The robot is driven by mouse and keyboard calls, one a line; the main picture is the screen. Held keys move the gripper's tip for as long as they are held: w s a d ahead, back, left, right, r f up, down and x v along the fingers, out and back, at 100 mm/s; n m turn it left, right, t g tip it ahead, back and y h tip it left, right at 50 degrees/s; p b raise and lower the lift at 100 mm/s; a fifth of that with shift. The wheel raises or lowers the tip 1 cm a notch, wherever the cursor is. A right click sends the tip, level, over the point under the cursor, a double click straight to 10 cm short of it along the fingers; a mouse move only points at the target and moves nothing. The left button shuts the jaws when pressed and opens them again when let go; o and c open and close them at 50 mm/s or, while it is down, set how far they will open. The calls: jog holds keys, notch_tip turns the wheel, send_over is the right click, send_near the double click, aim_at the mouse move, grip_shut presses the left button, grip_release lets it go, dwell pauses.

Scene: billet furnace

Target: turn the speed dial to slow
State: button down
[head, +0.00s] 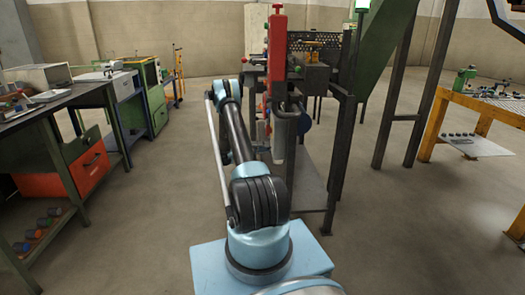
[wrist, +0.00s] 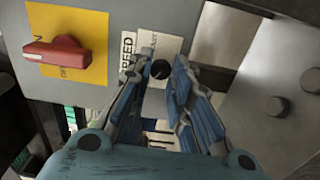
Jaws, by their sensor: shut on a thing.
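The speed dial (wrist: 160,69) is a small dark round knob on a grey panel in the wrist view. A white label (wrist: 128,50) beside it is partly covered, with letters like "EED" showing. My gripper (wrist: 163,71) has its two blue-padded fingers on either side of the knob, shut on it. The knob's pointer and its setting cannot be made out. In the head view my arm reaches forward to the machine (head: 277,60), and the gripper and dial are hidden there.
A red rotary handle (wrist: 57,51) on a yellow plate (wrist: 92,28) sits left of the dial. A pale plate with round bolts (wrist: 275,106) is at the right. Benches (head: 70,100) stand left, an orange table (head: 485,105) right, with open floor between.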

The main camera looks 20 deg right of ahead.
jog(key=shift+w+f+n, duration=0.1)
jog(key=shift+w+n, duration=0.05)
jog(key=shift+n, duration=0.15)
jog(key=c, duration=1.5)
grip_release()
jog(key=shift+o, duration=0.2)
jog(key=v, duration=1.2)
